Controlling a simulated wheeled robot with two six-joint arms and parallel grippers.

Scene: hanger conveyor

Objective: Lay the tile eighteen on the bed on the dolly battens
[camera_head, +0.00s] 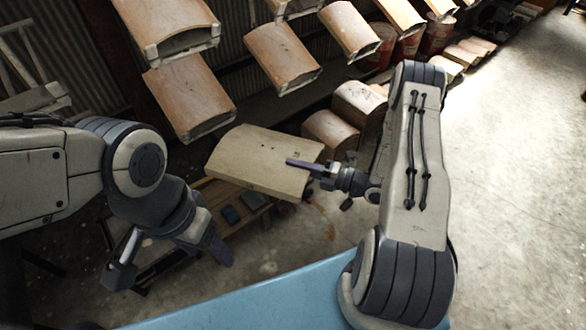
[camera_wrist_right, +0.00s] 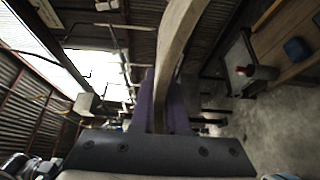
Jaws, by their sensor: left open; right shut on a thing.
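A pale, curved clay tile (camera_head: 250,156) is held in the air near the middle of the head view; no number can be read on it. My right gripper (camera_head: 303,164) is shut on its right edge. In the right wrist view the tile (camera_wrist_right: 181,35) shows edge-on, rising from between the purple fingers. My left gripper (camera_head: 175,262) is open and empty, below and to the left of the tile, apart from it. A low wooden stand (camera_head: 215,193), perhaps the dolly, is partly hidden below the tile; its battens and bed cannot be made out.
Several brown tiles (camera_head: 188,97) hang in rows at the back, close behind the held tile. More tiles (camera_head: 328,130) stand behind its right side. Red buckets (camera_head: 437,34) stand farther back. The concrete floor (camera_head: 515,170) at right is clear.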

